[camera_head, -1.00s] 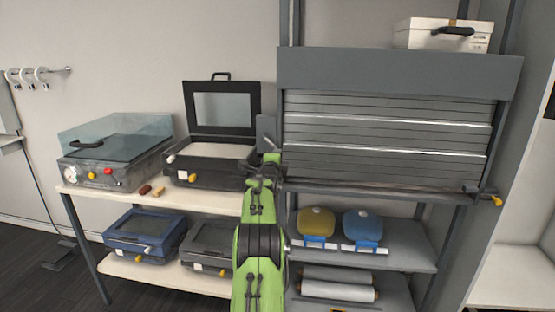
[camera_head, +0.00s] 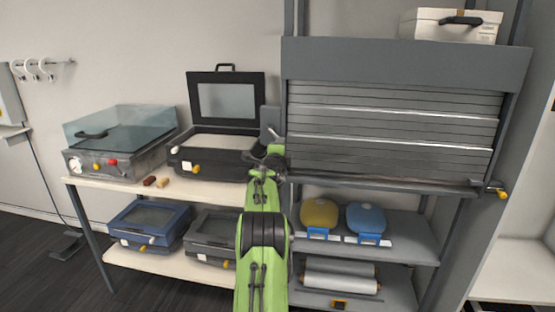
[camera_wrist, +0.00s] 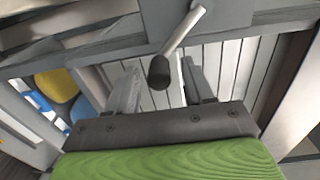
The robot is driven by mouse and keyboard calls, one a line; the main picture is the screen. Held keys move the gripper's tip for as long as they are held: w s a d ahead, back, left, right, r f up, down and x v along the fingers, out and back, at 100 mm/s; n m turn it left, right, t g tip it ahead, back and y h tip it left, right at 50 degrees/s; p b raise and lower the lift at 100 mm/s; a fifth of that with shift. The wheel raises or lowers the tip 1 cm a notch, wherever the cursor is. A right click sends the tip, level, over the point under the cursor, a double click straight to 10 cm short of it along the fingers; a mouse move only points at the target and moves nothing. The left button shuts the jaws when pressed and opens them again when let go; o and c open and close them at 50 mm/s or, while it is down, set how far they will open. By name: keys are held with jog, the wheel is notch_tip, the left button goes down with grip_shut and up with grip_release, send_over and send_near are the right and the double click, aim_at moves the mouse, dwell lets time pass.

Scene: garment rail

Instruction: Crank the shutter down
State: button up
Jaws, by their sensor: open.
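The grey slatted shutter (camera_head: 390,125) hangs below its grey housing (camera_head: 400,62) in the head view. Its slats reach down close to the ledge below; I cannot tell whether they touch it. A grey crank box (camera_head: 269,118) is at the shutter's left side, with a metal crank arm. In the wrist view the crank arm (camera_wrist: 186,32) ends in a dark knob (camera_wrist: 159,73). My gripper (camera_head: 271,156) is just below the crank box. In the wrist view my gripper (camera_wrist: 160,80) is open, and the knob appears between its fingers; contact is unclear.
A yellow-ended fitting (camera_head: 497,190) is at the ledge's right end. A white box (camera_head: 450,27) stands on top. An open black case (camera_head: 215,148) and a clear-lidded unit (camera_head: 115,150) stand left. Yellow (camera_head: 319,214) and blue (camera_head: 366,218) lidded items sit on the shelf below.

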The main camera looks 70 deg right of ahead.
jog(key=s+a+b, duration=0.2)
jog(key=a, duration=1.3)
jog(key=shift+s+r+b, duration=0.15)
jog(key=shift+s+b, duration=0.1)
jog(key=shift+b, duration=0.05)
